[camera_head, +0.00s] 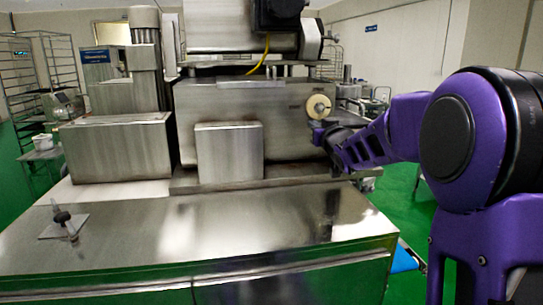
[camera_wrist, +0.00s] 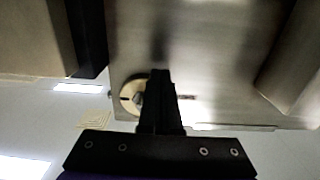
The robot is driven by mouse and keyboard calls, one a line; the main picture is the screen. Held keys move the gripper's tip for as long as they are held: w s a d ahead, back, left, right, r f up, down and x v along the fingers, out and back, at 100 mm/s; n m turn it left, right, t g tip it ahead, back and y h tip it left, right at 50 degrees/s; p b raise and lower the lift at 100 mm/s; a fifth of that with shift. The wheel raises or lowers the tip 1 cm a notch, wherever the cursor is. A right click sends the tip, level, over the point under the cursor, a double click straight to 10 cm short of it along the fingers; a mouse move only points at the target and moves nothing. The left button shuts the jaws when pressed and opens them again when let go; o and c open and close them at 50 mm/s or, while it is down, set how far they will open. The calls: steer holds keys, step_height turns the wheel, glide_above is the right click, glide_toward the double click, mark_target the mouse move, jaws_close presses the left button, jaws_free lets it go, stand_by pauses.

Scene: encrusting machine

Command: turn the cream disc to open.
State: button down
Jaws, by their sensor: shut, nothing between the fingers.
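The cream disc (camera_head: 319,107) is a round knob on the upper right of the machine's steel front panel (camera_head: 285,140). In the wrist view the disc (camera_wrist: 130,96) shows just left of my fingers, partly covered by them, with a dark mark on its left side and a grey centre. My gripper (camera_head: 318,128) is at the disc's lower edge in the head view. In the wrist view my gripper (camera_wrist: 159,75) has its fingers together, with nothing seen between them. I cannot tell whether the fingertips touch the disc.
A steel box (camera_head: 229,152) stands out from the panel to the left. A wide steel table (camera_head: 200,230) lies in front, with a small dark-knobbed lever (camera_head: 62,216) on its left. A black housing (camera_head: 278,14) hangs above. Green floor (camera_head: 405,190) is open at the right.

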steer(key=shift+w+a, duration=0.1)
steer(key=shift+w, duration=0.25)
steer(key=shift+r, duration=0.3)
stand_by(0.5)
steer(key=shift+w+d, duration=0.1)
steer(key=shift+d, duration=0.35)
steer(key=shift+w+d+p, duration=0.25)
steer(key=shift+d+p, duration=0.7)
steer(key=shift+d, duration=0.35)
steer(key=shift+d+r, duration=0.15)
steer(key=shift+w, duration=0.1)
